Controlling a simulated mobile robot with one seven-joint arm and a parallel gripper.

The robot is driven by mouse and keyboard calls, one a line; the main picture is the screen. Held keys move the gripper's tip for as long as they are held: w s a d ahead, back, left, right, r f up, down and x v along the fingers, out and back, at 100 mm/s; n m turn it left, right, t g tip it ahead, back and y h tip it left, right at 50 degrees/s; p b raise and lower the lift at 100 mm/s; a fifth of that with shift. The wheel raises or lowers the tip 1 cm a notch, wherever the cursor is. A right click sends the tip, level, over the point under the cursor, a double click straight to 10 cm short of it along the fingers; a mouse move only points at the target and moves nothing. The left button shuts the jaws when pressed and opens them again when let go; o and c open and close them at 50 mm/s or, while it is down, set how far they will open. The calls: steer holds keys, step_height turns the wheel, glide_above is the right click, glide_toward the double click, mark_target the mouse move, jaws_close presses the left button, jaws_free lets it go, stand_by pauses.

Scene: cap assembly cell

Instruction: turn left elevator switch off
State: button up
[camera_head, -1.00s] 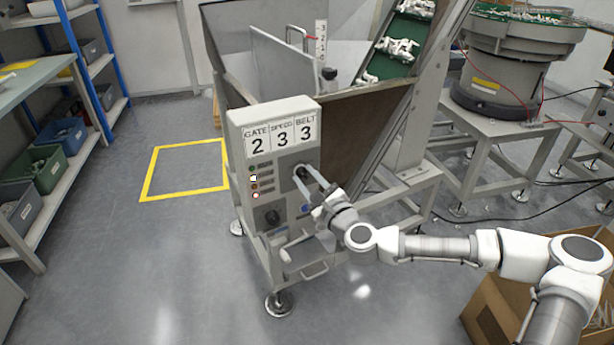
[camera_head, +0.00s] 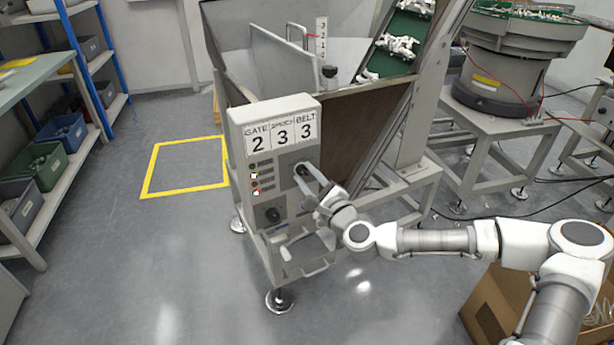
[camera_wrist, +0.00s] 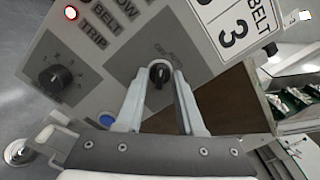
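The grey control box (camera_head: 246,125) stands in front of the hopper, with a card reading GATE 2, SPEED 3, BELT 3. The switch, a small black knob (camera_wrist: 158,73), sits on a dark plate on the box's face. My gripper (camera_wrist: 161,77) has one finger on each side of the knob, with a small gap visible between the fingertips and the knob. In the head view, my gripper (camera_head: 309,173) reaches the box's upper right face and partly hides the switch.
A second black dial (camera_wrist: 55,76) and a blue button (camera_wrist: 106,119) are on the same face. A lit lamp (camera_wrist: 71,12) shows beside the TRIP lettering. The belt incline (camera_head: 398,48) rises behind the box. A cardboard box (camera_head: 485,300) stands at lower right.

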steer(key=o, duration=0.5)
steer(key=shift+c, duration=0.2)
steer(key=shift+s, duration=0.1)
steer(key=p+v, duration=0.9)
steer(key=v, duration=0.8)
steer(key=shift+s+d, duration=0.1)
